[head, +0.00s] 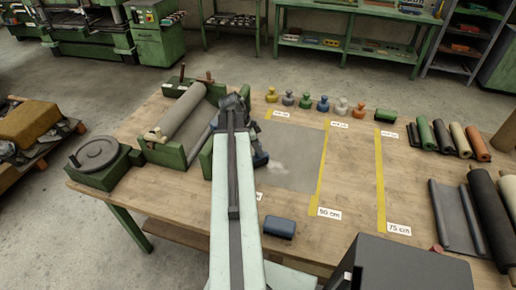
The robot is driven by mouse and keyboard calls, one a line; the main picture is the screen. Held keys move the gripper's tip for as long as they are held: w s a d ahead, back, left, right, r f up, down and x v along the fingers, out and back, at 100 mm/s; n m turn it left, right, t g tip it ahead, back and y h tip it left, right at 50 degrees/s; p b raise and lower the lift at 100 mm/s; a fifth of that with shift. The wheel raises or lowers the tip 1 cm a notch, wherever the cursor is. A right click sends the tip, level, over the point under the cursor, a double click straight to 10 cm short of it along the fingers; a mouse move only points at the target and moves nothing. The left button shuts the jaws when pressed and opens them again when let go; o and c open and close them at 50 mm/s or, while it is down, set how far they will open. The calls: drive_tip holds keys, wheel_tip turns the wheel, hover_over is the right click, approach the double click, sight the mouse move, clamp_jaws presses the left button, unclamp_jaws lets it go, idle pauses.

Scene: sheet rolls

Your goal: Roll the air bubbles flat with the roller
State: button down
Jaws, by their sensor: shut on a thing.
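A grey sheet (308,151) lies flat on the wooden table (348,190), between yellow tape strips. A pale, slightly raised patch (279,168), which looks like an air bubble, shows near its left side. My gripper (250,136) is over the left edge of the sheet, largely hidden behind my arm. It is shut on a dark blue thing that looks like the roller (261,159), just left of the pale patch. I cannot tell whether the roller touches the sheet. Any bubbles under my arm are hidden.
A dark blue block (280,228) lies near the table's front. A green roll stand (165,152) and a round-plate device (97,155) are at the left. Several coloured knobbed pieces (305,100) line the back. Several rolls (460,139) lie at the right. The table between the tapes is clear.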

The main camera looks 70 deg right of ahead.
drive_tip(key=shift+f, duration=0.25)
drive_tip(key=shift+s, duration=0.1)
drive_tip(key=s, duration=0.6)
drive_tip(key=shift+s+d, duration=0.15)
drive_tip(key=shift+s, duration=0.15)
drive_tip(key=shift+s, duration=0.1)
drive_tip(key=s, duration=0.3)
drive_tip(key=shift+s+d+r, duration=0.1)
drive_tip(key=shift+s, duration=0.1)
